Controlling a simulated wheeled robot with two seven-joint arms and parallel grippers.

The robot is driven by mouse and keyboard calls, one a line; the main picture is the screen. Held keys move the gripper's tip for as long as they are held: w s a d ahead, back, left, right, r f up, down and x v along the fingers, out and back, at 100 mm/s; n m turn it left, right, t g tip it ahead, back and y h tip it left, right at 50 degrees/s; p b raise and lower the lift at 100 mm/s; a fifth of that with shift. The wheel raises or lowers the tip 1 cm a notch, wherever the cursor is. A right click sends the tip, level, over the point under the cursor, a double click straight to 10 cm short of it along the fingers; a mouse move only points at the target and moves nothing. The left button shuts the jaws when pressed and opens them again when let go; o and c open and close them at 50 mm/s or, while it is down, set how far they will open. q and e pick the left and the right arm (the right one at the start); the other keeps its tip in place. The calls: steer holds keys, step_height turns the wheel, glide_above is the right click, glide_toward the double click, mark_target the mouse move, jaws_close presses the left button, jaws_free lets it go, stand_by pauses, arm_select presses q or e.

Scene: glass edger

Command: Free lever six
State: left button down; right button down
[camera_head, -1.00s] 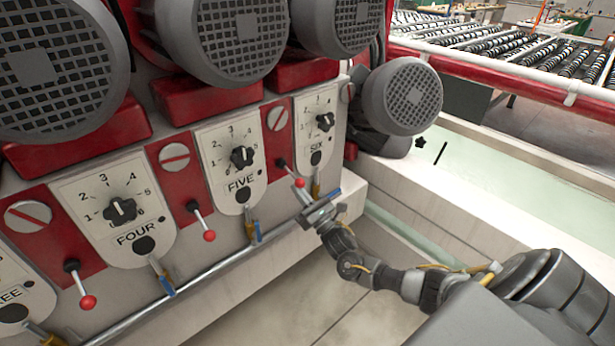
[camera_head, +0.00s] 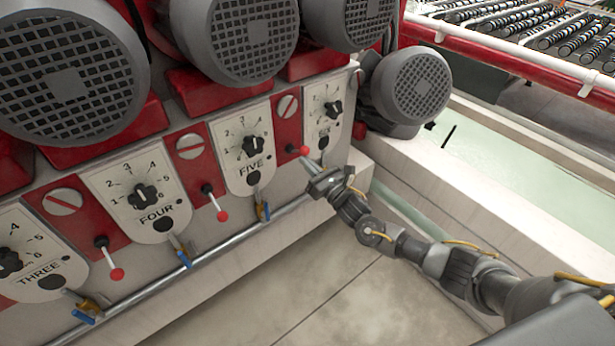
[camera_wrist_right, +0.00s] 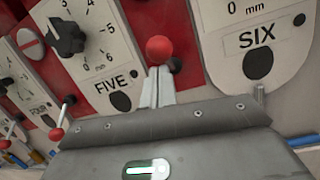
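The lever with a red ball (camera_head: 304,150) sits on the red strip between the FIVE panel and the SIX panel (camera_head: 322,117). Its ball stands out almost level with its pivot, while the other levers hang down. My right gripper (camera_head: 309,161) is just below and against this ball, its narrow fingers together. In the right wrist view the red ball (camera_wrist_right: 158,50) is right at the tips of my closed fingers (camera_wrist_right: 157,86), left of the SIX label. I see no lever stem between the fingers. My left gripper is not in view.
Similar red-ball levers hang beside FIVE (camera_head: 222,215) and FOUR (camera_head: 117,273). A metal rail (camera_head: 210,255) and blue-handled valves run below the panels. Grey motors (camera_head: 235,40) overhang above. The floor (camera_head: 310,290) in front is clear.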

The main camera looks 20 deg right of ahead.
steer(key=shift+w+d+r, duration=0.1)
steer(key=shift+w+r, duration=0.1)
steer(key=shift+r, duration=0.35)
steer(key=shift+w+d+r, duration=0.1)
steer(key=shift+w+r, duration=0.05)
steer(key=shift+r, duration=0.35)
step_height(320, 180, down, 5)
steer(key=b, duration=0.4)
steer(key=s+d+r+b, duration=0.1)
steer(key=s+d+r, duration=0.1)
steer(key=s, duration=0.7)
steer(key=shift+s+d+r, duration=0.15)
steer(key=shift+d+r, duration=0.25)
steer(key=shift+d, duration=0.15)
